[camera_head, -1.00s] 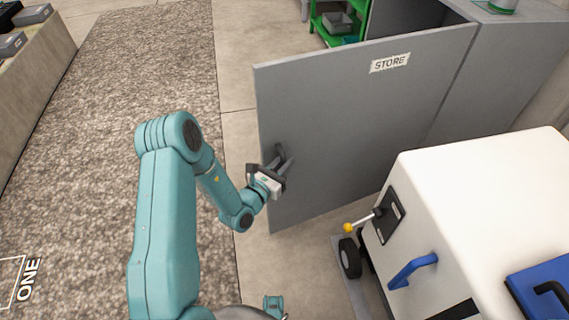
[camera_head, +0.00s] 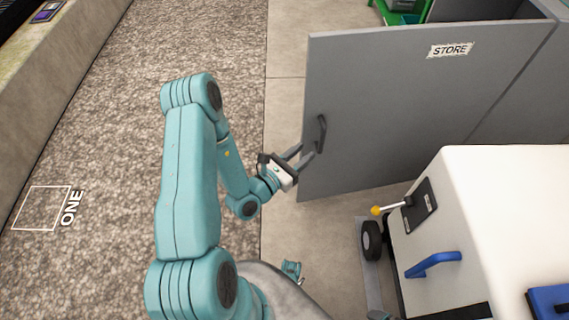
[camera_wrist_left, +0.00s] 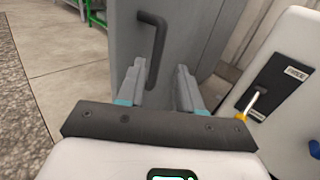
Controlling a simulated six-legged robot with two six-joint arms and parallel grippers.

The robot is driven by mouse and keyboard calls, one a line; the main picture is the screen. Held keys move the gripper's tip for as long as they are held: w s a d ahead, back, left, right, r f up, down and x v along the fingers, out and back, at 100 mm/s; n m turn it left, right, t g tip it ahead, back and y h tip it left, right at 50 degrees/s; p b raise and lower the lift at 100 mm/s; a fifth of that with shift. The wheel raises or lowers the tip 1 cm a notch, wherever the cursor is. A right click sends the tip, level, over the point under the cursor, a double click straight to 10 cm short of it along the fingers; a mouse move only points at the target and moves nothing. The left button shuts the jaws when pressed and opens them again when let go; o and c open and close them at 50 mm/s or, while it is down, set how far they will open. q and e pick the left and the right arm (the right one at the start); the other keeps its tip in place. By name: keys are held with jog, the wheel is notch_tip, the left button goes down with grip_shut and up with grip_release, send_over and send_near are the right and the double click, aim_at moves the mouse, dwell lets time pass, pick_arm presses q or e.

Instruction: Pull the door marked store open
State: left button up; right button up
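The grey door marked STORE (camera_head: 400,115) stands swung out from its grey cabinet, with the label (camera_head: 450,50) near its top. Its dark bar handle (camera_head: 320,133) is near the free edge, and it also shows in the left wrist view (camera_wrist_left: 153,48). My left gripper (camera_head: 303,158) is open, just short of the handle and off it. In the left wrist view its two fingers (camera_wrist_left: 160,85) are spread apart, with the handle beyond them and nothing between them.
A white machine (camera_head: 500,220) with a yellow-knobbed lever (camera_head: 390,209), blue handle (camera_head: 433,263) and black wheel (camera_head: 371,241) stands at the right, close to the door's lower part. A green rack (camera_head: 393,12) is behind the door. The floor at left is clear.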

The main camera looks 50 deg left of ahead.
pick_arm(q)
jog(key=s, duration=0.7)
dwell(0.3)
